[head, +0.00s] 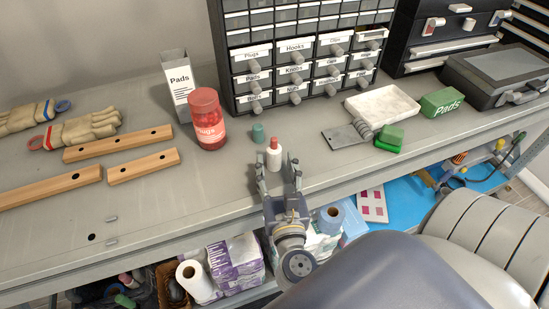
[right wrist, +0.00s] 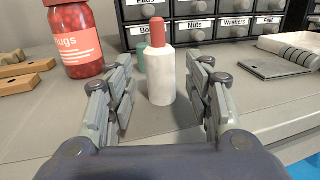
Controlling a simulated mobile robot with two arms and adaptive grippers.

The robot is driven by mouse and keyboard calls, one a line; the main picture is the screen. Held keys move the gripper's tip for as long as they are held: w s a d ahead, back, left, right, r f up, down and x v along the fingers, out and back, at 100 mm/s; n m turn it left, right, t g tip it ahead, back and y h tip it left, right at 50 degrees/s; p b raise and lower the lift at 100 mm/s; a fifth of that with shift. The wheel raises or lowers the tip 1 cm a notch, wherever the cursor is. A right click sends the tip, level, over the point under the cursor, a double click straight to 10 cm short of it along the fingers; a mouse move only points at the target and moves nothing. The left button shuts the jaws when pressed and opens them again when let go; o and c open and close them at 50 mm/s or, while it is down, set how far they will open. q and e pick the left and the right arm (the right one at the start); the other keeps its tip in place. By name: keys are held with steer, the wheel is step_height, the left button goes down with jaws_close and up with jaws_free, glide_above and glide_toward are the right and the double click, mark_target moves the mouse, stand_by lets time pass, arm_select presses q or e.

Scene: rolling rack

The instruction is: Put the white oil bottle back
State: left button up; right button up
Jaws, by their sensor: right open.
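The white oil bottle (head: 274,158) with a red cap stands upright on the grey workbench top, near its front edge. In the right wrist view the white bottle (right wrist: 161,76) stands a little beyond and between the fingertips. My right gripper (head: 277,170) is open, with one finger on each side of the line to the bottle. It also shows in the right wrist view (right wrist: 163,92), where gaps show between both fingers and the bottle. My left gripper is in neither view.
A green cylinder (head: 258,133) stands just behind the bottle. A red plugs jar (head: 207,120) is to the left, and a drawer cabinet (head: 300,60) is behind. Wooden bars (head: 118,143) lie at left.

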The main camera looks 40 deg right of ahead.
steer(key=b+v, duration=0.2)
steer(key=v, duration=0.6)
stand_by(0.4)
